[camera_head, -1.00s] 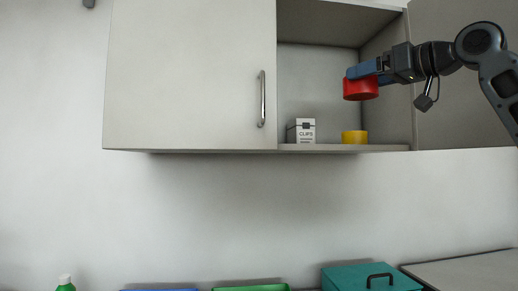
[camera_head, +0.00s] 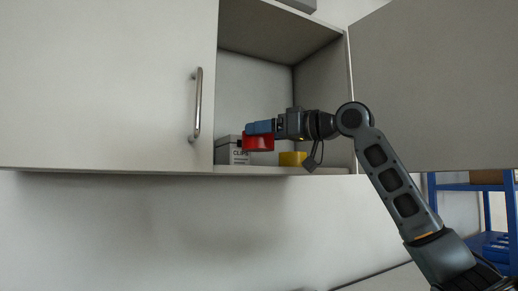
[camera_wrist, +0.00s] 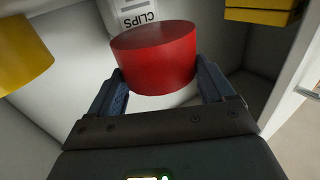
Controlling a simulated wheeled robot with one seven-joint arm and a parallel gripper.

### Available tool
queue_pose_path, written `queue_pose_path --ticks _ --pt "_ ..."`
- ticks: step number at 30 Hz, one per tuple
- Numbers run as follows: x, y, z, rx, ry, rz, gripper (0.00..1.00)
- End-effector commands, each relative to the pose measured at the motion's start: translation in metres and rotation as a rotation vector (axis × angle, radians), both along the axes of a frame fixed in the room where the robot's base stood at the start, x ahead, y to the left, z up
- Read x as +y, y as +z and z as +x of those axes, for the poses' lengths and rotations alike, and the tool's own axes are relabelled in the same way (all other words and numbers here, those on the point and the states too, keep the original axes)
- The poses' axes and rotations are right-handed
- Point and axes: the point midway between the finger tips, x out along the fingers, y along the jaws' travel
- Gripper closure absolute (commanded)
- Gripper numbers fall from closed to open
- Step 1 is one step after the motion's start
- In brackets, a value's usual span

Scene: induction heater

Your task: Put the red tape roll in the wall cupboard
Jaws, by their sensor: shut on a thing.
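The red tape roll (camera_head: 258,143) is held between the two blue fingers of my gripper (camera_head: 256,128). In the wrist view the roll (camera_wrist: 155,55) sits between both fingertips (camera_wrist: 160,88). My gripper is inside the open right part of the wall cupboard (camera_head: 265,170), with the roll a little above the shelf. The roll overlaps the right part of the clips box (camera_head: 228,153) in the head view. A yellow roll (camera_head: 291,159) stands on the shelf to the right, also seen in the wrist view (camera_wrist: 20,55). Whether the red roll touches the box is unclear.
The left cupboard door (camera_head: 100,80) is closed and has a metal handle (camera_head: 197,104). The right door (camera_head: 435,85) stands wide open. The wrist view shows a yellow and black thing (camera_wrist: 262,14) at its top right. A blue rack (camera_head: 460,187) stands at the far right.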

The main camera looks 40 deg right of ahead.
Motion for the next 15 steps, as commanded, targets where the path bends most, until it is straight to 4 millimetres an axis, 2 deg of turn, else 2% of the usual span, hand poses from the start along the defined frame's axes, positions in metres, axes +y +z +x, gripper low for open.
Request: queue_pose_path --ticks 4,10,15 --pt "0.000 -0.010 -0.001 -0.002 -0.001 0.000 0.52" --pt "0.000 -0.035 -0.001 -0.001 -0.001 0.001 0.52" --pt "0.000 -0.039 -0.001 -0.002 0.000 0.000 0.52"
